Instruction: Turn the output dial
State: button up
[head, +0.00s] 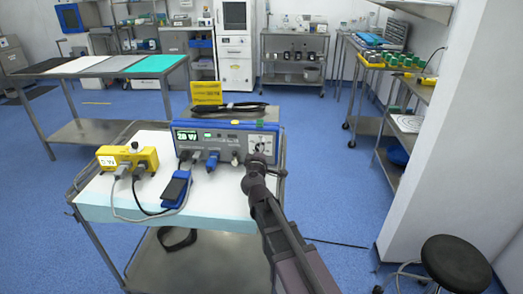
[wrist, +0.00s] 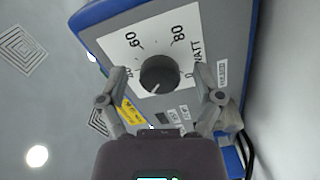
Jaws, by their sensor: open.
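The output dial (wrist: 160,74) is a round dark knob on a white scale plate in the wrist view. The plate carries 60, 80 and WATT, and a light mark shows low on the knob's face. It belongs to the blue-and-grey generator (head: 213,138) with lit green displays, on the cart. My gripper (wrist: 160,80) is open, one finger on each side of the dial, with visible gaps. In the head view my gripper (head: 259,161) is at the generator's right front and covers part of the dial plate (head: 261,141). Contact cannot be told.
A yellow device (head: 127,157) and a blue pedal (head: 175,190) with cables sit left on the cart (head: 226,214). Plugs line the generator's lower front beside my gripper. A yellow sign (head: 207,92) stands behind. A black stool (head: 455,262) is at right.

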jog(key=s, duration=1.2)
jog(key=shift+a, duration=0.2)
dwell(0.4)
